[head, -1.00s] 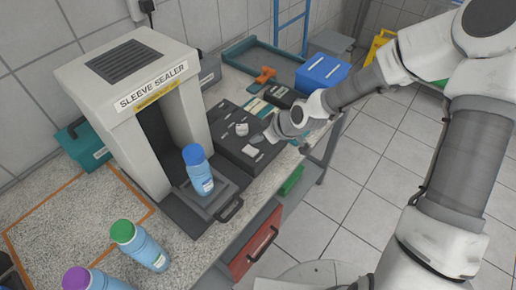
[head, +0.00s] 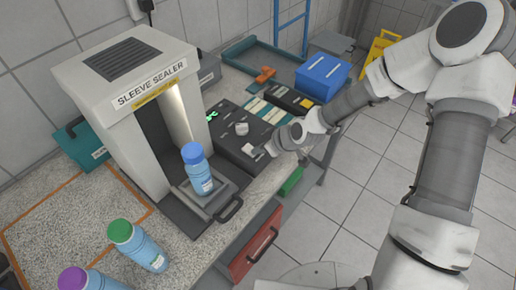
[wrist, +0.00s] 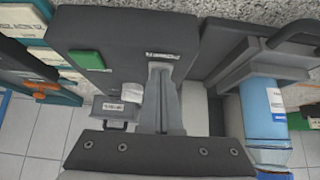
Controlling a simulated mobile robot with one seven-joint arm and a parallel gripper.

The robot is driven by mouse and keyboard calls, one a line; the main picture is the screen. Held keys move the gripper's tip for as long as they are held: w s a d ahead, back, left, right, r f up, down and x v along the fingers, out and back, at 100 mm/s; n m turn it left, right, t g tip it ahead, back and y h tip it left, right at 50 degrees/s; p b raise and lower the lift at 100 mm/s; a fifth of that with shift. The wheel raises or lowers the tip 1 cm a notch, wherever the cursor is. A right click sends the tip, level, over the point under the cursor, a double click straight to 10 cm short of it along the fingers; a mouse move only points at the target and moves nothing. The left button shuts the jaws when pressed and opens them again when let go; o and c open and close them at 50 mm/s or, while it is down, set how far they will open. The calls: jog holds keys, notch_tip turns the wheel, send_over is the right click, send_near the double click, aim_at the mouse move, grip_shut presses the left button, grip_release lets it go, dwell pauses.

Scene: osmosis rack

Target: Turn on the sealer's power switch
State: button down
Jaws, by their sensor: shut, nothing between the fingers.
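The sleeve sealer (head: 105,103) is a pale arch at the left in the head view. Its dark control box (head: 230,140) stands to its right, with a lit green display (head: 212,115), a pale knob (head: 242,128) and a small pale piece (head: 248,150). In the wrist view, the box (wrist: 110,35) shows a POWER label (wrist: 160,55), a green part (wrist: 86,60) and a pale part (wrist: 131,92). My gripper (head: 264,151) is shut and empty at the box's near right side; its fingers (wrist: 160,85) partly hide the face below the label. The switch itself is not clearly visible.
A blue-capped bottle (head: 197,172) stands on the sealer's sliding tray (head: 222,208). Green-capped (head: 140,245) and purple-capped (head: 85,280) bottles stand at the front left. A blue bin (head: 323,76) is behind my gripper. Open floor (head: 310,225) lies right of the bench.

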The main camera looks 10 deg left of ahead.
jog(key=shift+r, duration=0.1)
jog(key=shift+r+p, duration=0.6)
jog(key=shift+r, duration=0.1)
jog(key=shift+r, duration=0.1)
